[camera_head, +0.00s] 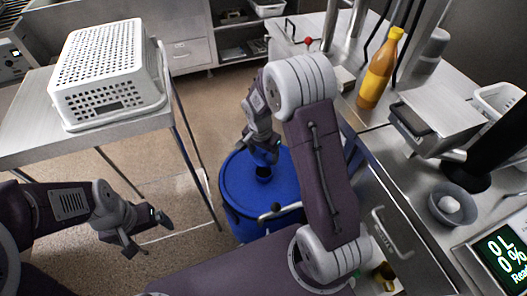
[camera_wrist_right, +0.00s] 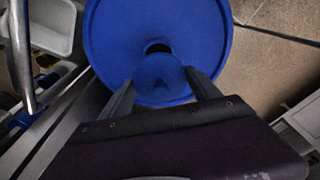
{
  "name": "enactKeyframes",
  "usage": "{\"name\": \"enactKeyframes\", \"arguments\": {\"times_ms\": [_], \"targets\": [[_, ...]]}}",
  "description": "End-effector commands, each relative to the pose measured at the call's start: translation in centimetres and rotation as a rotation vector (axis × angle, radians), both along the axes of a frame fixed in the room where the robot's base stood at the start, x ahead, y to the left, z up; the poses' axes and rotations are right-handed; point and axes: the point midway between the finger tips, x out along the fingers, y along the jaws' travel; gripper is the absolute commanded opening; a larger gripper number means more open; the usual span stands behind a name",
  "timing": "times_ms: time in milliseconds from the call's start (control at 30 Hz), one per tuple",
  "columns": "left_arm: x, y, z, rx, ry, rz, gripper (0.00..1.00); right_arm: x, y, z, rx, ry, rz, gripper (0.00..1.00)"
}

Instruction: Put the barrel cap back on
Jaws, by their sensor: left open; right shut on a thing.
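The blue barrel (camera_head: 235,183) stands on the floor in the middle of the head view. Its round lid fills the top of the right wrist view (camera_wrist_right: 115,40), with a dark opening (camera_wrist_right: 157,47) in it. My right gripper (camera_head: 262,148) is above the barrel, shut on the blue barrel cap (camera_wrist_right: 160,72). The cap sits between the fingers and overlaps the near edge of the opening in the wrist view. In the head view the cap is partly hidden by the fingers. My left gripper (camera_head: 148,235) is open and empty, at lower left, away from the barrel.
A white perforated basket (camera_head: 108,75) sits on a metal table (camera_head: 25,125) at left. A steel counter at right holds an orange bottle (camera_head: 378,72), a grey bowl (camera_head: 440,200) with a white round thing, and a screen (camera_head: 505,250). The floor left of the barrel is clear.

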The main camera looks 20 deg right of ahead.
Motion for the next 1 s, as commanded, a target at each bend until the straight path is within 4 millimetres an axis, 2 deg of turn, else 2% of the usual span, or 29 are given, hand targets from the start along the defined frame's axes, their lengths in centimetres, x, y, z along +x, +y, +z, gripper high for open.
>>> {"name": "enactKeyframes", "arguments": {"times_ms": [33, 267, 433, 800, 1000], "targets": [[0.0, 0.0, -0.6, 0.000, 0.000, 0.000, 0.93, 0.0, 0.0, -0.7, 0.000, 0.000, 0.000, 0.32], [0.0, 0.0, -0.6, 0.000, 0.000, 0.000, 0.93, 0.0, 0.0, -0.8, 0.000, -0.001, -0.001, 0.32], [0.0, 0.0, -1.3, 0.000, 0.000, 0.000, 0.93, 0.0, 0.0, -1.6, 0.001, -0.001, -0.001, 0.32], [0.0, 0.0, -5.0, 0.000, 0.000, 0.000, 0.93, 0.0, 0.0, -5.8, 0.000, 0.000, -0.001, 0.32], [0.0, 0.0, -6.0, 0.000, 0.000, 0.000, 0.93, 0.0, 0.0, -7.2, 0.000, 0.000, -0.001, 0.32]]}}
